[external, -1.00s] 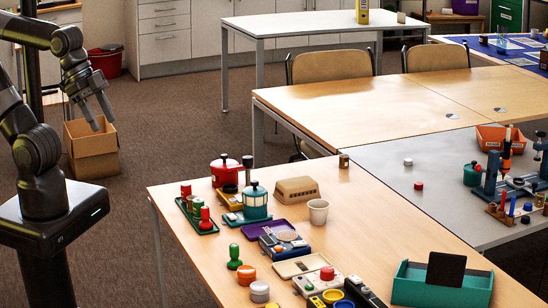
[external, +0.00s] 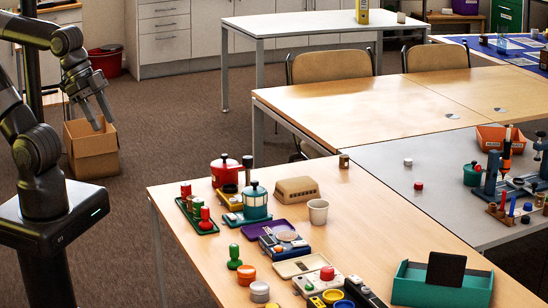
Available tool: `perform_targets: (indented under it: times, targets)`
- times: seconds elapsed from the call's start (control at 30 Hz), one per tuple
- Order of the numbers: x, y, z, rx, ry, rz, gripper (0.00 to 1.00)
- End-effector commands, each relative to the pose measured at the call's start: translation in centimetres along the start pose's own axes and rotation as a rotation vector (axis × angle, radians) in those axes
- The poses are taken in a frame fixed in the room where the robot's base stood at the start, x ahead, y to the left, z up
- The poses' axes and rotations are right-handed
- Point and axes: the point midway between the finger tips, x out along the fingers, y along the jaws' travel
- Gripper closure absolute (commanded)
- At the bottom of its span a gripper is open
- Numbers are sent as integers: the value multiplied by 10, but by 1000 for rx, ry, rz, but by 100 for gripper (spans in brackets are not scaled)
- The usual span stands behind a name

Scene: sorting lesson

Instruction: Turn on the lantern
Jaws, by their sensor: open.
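My gripper (external: 103,119) hangs at the left, high beside the near table, with its fingers pointing down. It is open and empty, and it appears in front of a cardboard box. I cannot tell for sure which thing is the lantern. A teal, lidded, round object (external: 256,204) with a dark knob stands on the near table, well to the right of my gripper. A yellow canister-like object (external: 362,12) stands on the white table at the back. Any switch is too small to make out.
The near table (external: 390,234) holds a red pot (external: 224,172), a white cup (external: 318,212), a purple tray (external: 268,229) and a teal box (external: 412,285). The cardboard box (external: 92,150) stands on the floor. Carpet lies clear between my base and the near table.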

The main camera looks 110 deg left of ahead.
Motion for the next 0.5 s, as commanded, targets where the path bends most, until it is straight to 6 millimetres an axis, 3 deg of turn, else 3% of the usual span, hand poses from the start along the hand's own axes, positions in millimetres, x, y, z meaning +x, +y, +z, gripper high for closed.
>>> perform_targets:
  times: [0.27, 0.5]
  targets:
    - [12, -14, -23, 69, -48, -35, 78]
    - [38, -45, -58, 195, -131, -64, 98]
